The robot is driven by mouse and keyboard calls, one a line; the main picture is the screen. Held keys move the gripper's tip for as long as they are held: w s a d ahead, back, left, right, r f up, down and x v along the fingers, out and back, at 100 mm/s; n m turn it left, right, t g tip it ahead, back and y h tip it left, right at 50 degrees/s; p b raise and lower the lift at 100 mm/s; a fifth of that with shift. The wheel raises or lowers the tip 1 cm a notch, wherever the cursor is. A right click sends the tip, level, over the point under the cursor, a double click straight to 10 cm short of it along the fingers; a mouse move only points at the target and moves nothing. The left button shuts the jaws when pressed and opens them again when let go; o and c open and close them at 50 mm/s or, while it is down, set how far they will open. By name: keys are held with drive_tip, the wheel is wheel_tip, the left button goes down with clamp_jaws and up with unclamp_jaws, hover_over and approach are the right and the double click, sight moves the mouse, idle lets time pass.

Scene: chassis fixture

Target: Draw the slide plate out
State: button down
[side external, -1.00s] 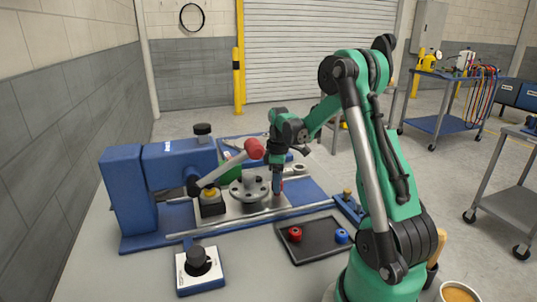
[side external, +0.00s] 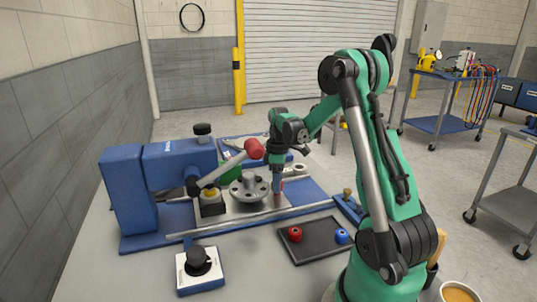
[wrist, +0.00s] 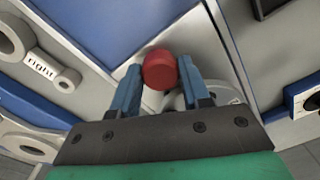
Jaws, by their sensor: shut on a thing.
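My gripper (side external: 277,193) reaches down at the right end of the silver plate (side external: 240,211), which I take for the slide plate, on the blue chassis fixture (side external: 130,195). In the wrist view, its two blue fingers are shut on a red knob (wrist: 160,69), one finger on each side. The knob stands above a light grey surface, and the fingers hide part of its base. In the side view the knob is mostly hidden by the fingers. A round grey flanged hub (side external: 249,188) sits just left of my gripper.
A red-ended lever (side external: 254,149) rises close to my gripper's left. A silver rod (side external: 250,221) runs along the fixture's front. A dark tray (side external: 312,250) with red and blue knobs and a dial box (side external: 200,270) stand in front.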

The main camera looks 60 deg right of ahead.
drive_tip(key=s+d, duration=0.6)
drive_tip(key=d, duration=0.1)
drive_tip(key=shift+s, duration=0.4)
drive_tip(key=shift+c, duration=2.1)
unclamp_jaws()
drive_tip(key=shift+a, duration=0.1)
wheel_tip(320, 180, up, 6)
drive_tip(key=shift+f, duration=0.2)
